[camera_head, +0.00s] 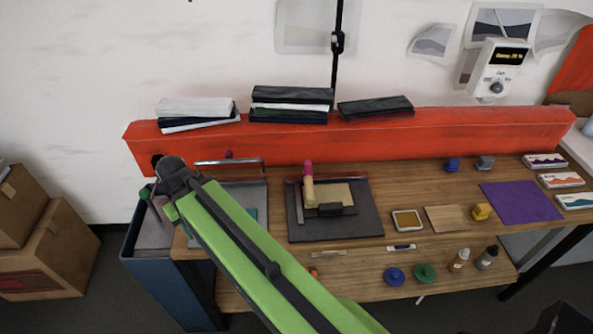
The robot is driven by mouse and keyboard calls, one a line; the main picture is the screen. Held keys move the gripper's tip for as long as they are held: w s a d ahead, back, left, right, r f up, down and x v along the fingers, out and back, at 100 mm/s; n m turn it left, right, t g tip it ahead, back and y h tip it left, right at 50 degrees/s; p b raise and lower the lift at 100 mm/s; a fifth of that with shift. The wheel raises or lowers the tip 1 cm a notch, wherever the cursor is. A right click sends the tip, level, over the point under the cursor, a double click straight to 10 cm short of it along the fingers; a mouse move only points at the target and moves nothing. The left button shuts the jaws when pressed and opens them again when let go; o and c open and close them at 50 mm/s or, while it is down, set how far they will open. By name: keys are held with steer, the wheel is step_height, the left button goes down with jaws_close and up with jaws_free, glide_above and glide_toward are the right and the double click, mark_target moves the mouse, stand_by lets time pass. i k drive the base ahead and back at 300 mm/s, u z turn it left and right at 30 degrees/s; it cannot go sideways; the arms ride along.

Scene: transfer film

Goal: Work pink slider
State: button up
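A bright pink knob (308,168), which looks like the pink slider, tops a short beige upright (309,189). The upright stands on a dark square base plate (360,222) in the middle of the table. My green arm reaches up from the bottom, and its end lies at the table's left end. My gripper (156,207) hangs there over a blue-sided bin, well left of the pink knob and apart from it. The fingers are small and partly hidden by the arm, so their opening is unclear.
A long red beam (400,137) runs along the table's back with folded cloths on it. My arm partly covers a grey plate with a metal bar (229,163). An ink pad (407,220), wooden block (447,218) and purple sheet (520,203) lie right.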

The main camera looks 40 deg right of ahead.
mark_target(306, 173)
steer(key=z, duration=4.2)
steer(key=i, duration=0.1)
steer(key=u, duration=1.9)
steer(key=k, duration=0.95)
steer(key=u, duration=1.75)
steer(key=i, duration=1)
